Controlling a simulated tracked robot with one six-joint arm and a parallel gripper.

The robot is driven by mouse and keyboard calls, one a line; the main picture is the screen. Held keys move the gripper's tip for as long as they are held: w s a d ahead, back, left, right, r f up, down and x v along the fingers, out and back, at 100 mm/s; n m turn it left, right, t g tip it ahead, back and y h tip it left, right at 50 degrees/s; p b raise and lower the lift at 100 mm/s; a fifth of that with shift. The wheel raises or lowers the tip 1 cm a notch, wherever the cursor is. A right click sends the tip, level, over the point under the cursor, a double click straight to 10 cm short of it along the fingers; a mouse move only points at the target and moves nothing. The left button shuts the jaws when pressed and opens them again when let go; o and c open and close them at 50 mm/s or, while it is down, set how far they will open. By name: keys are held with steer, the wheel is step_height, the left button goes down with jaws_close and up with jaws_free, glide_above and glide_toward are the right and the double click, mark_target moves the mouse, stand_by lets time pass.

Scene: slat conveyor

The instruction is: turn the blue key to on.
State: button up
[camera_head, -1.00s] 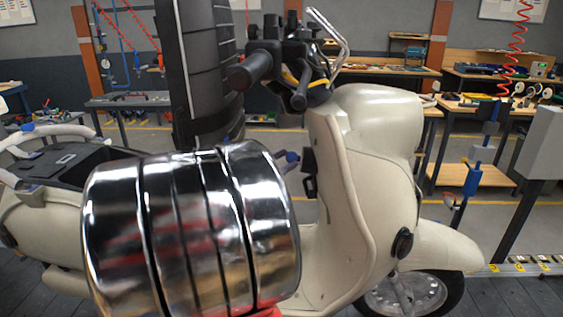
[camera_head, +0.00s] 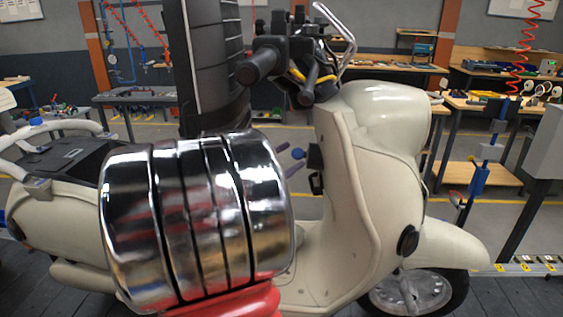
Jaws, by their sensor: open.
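The blue key (camera_head: 298,153) is small and sits at a black lock housing (camera_head: 315,157) on the inner side of the cream scooter's front shield (camera_head: 352,190). The fingers are apart and empty, one above and one below the key in the picture. Whether they touch it or are still short of it in depth, I cannot tell. The rest of the gripper is hidden behind the arm. The key's markings and exact angle are too small to read.
The handlebar (camera_head: 285,60) with black grips stands above the key. A black hook (camera_head: 316,184) hangs just below it. The scooter's seat area (camera_head: 75,155) is at the left. A grey post with a box (camera_head: 543,145) stands at the right.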

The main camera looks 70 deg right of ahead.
steer(key=shift+a+f, duration=0.1)
steer(key=v, duration=1.3)
steer(key=shift+w+a, duration=0.25)
steer(key=v, duration=0.6)
stand_by(0.6)
steer(key=shift+f, duration=0.1)
stand_by(0.5)
